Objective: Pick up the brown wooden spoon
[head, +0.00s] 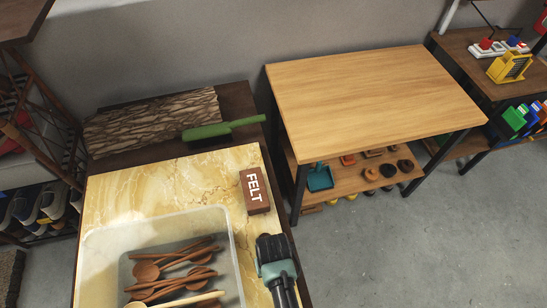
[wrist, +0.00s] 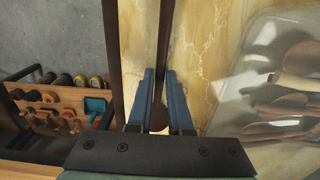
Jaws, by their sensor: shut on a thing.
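My gripper (head: 272,246) is over the right edge of the marble-topped table, right of the clear bin. In the wrist view its two blue fingers (wrist: 161,92) are closed around a thin brown wooden spoon (wrist: 164,45). The spoon's dark handle runs away from the fingers to the top of the picture, and a rounded brown end shows between them near the palm. The spoon is hidden or too small to tell in the head view. Several other wooden spoons (head: 170,272) lie in the clear bin (head: 105,234), which also shows in the wrist view (wrist: 226,75).
A brown block marked FELT (head: 254,191) lies on the marble top (head: 130,190) beyond my gripper. A wooden table (head: 370,90) with shelf items stands right. Grey floor is open at right.

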